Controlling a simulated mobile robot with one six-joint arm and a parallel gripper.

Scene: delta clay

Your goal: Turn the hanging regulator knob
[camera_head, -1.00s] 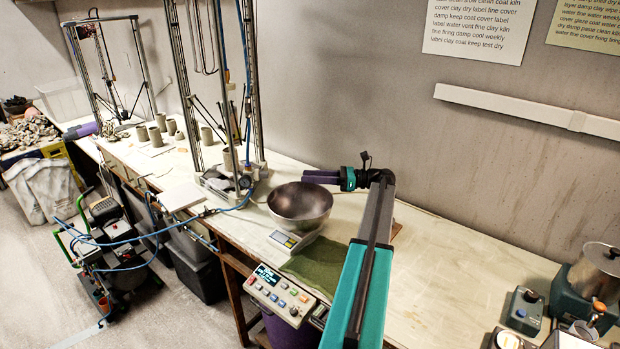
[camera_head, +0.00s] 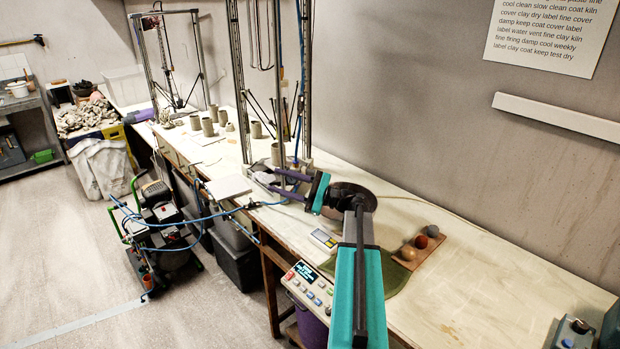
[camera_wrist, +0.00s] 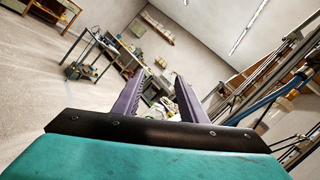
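I cannot make out a regulator knob clearly in either current view. A blue hose (camera_head: 298,125) hangs down beside the tall metal frame (camera_head: 307,70) on the bench. A blue hose (camera_wrist: 262,104) also shows at the right of the wrist view, beside metal rails. My gripper (camera_head: 272,179) points left, in front of the frame's foot in the head view. Its two purple fingers are spread with a gap between them. In the wrist view my gripper (camera_wrist: 158,82) is open, with nothing seen held between the fingers.
Several clay cups (camera_head: 208,127) stand farther back. A wheeled compressor (camera_head: 163,215) stands on the floor left.

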